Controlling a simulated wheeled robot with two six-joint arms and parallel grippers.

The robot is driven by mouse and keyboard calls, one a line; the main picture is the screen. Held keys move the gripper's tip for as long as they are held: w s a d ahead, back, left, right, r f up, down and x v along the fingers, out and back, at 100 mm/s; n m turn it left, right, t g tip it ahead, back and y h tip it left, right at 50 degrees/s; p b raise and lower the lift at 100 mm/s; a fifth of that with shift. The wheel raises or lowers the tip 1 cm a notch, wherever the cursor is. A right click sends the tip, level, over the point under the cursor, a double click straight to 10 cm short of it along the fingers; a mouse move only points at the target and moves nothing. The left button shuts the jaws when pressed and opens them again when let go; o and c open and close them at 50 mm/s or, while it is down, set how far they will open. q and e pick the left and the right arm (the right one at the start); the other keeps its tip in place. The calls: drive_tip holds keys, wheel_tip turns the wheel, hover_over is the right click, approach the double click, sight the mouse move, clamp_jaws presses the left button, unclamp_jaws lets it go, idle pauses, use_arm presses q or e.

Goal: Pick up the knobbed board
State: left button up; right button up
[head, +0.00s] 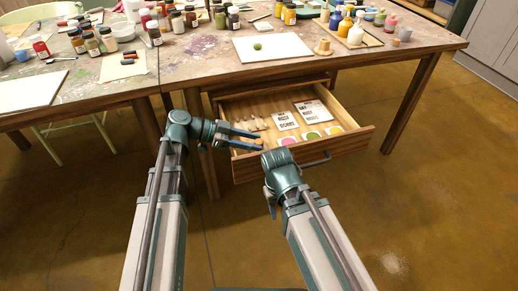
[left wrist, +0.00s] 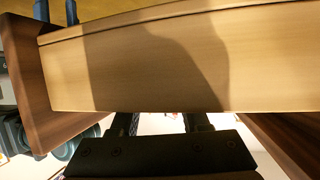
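A pale flat board (head: 285,50) lies near the front of the table with a round green lump, perhaps a knob, on it. A wooden knob-shaped piece (head: 323,48) stands at its right edge. I cannot tell for sure which is the knobbed board. My left gripper (head: 258,140) is open, its fingers apart at the left side of the open drawer, below the table top and away from the board. Its fingers also show in the left wrist view (left wrist: 162,124), with nothing visibly held. My right arm ends near the drawer front; its fingers cannot be made out.
The open drawer (head: 350,140) holds cards, coloured round patches and small wooden pieces. Jars and bottles crowd the table's back; a tray (head: 372,41) of bottles stands at right. A wooden panel (left wrist: 150,65) fills much of the left wrist view.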

use_arm(q)
clamp_jaws()
drive_tip(key=shift+r, duration=0.1)
wheel_tip(320, 180, up, 10)
drive_tip(key=p, duration=1)
